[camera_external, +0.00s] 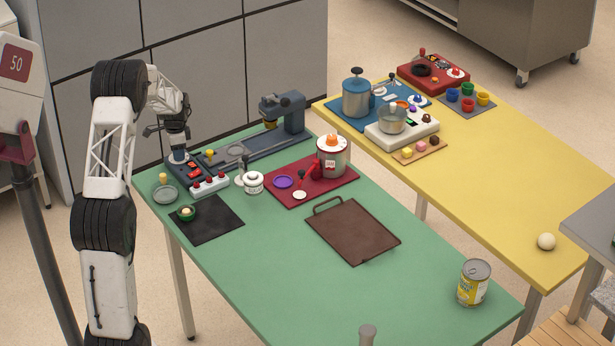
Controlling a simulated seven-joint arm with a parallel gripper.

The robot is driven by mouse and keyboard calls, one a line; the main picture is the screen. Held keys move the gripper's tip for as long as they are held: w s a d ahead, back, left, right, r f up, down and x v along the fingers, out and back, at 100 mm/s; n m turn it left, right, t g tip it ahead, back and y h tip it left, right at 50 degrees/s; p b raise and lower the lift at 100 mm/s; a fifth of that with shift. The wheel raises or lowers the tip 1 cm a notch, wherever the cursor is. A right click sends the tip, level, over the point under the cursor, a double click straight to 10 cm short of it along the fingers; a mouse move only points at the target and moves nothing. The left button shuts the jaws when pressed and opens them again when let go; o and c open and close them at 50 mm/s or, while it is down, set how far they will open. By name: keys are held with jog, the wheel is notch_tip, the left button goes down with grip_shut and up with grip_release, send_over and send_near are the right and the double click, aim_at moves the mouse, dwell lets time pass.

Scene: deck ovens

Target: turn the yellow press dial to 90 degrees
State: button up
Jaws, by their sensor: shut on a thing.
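The press (287,112) is a blue-grey machine at the back of the green table, with a long dark base running left. My gripper (178,151) points down at the far left end of that base, over a dark panel (186,174) with red switches. Its fingers are shut on a small part at the panel's top, taken as the yellow press dial. The fingers and the small scale hide the dial, so its angle cannot be read. A small yellow knob (210,153) stands on the base just right of my gripper.
A white box with red buttons (210,184), a yellow-knobbed dish (166,193) and a black mat with a green bowl (207,232) lie close by. A red board with a pot (333,158) is to the right. The brown tray (352,231) has clear table around it.

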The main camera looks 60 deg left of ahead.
jog(key=shift+r+m, duration=0.1)
jog(key=shift+m, duration=0.5)
jog(key=o, duration=0.9)
jog(key=shift+r, duration=3.85)
